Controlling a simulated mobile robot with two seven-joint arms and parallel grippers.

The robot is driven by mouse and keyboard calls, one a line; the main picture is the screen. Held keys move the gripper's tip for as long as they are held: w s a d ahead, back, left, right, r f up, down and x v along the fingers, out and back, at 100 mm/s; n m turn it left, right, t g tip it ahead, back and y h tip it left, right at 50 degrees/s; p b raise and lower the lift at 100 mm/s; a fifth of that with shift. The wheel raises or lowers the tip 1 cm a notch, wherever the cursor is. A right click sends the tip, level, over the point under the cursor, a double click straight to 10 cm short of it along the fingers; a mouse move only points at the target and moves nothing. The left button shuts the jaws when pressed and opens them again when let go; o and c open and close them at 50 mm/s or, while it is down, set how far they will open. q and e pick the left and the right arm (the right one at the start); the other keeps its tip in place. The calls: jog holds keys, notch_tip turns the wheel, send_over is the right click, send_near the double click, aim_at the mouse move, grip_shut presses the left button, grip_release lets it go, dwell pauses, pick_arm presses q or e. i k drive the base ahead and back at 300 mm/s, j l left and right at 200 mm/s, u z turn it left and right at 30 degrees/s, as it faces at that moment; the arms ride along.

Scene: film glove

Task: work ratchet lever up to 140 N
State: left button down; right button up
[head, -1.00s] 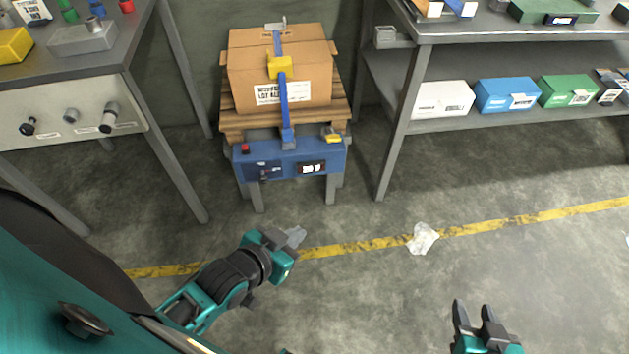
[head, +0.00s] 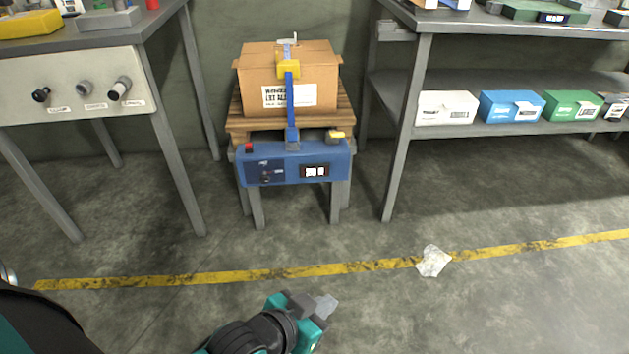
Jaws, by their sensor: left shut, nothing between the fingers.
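A cardboard box (head: 315,97) with a white label sits on a wooden pallet (head: 238,122) on a blue stand. A blue strap (head: 290,105) runs down over the box, with a yellow ratchet piece (head: 288,69) near its top front edge. The stand's blue front panel (head: 283,171) has a small display (head: 314,171), too small to read, a dark knob, a red button and a yellow-topped part (head: 336,136). My left gripper (head: 322,307) is shut and empty, low in the view, over the floor in front of the stand and apart from it. My right gripper is out of view.
A workbench (head: 160,103) with knobs on its panel stands at left. A shelf unit (head: 407,125) with white, blue (head: 510,107) and green boxes stands at right. Crumpled white litter (head: 433,261) lies by the yellow floor line (head: 220,277).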

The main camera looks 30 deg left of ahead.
aim_at(335, 133)
jog(key=i+j+z, duration=0.2)
jog(key=j, duration=0.25)
jog(key=i+j+z, duration=0.25)
jog(key=j, duration=0.2)
jog(key=j+z, duration=0.2)
jog(key=j, duration=0.3)
jog(key=i+j+z, duration=0.25)
jog(key=j, duration=0.3)
jog(key=j+z, duration=0.2)
jog(key=j, duration=0.3)
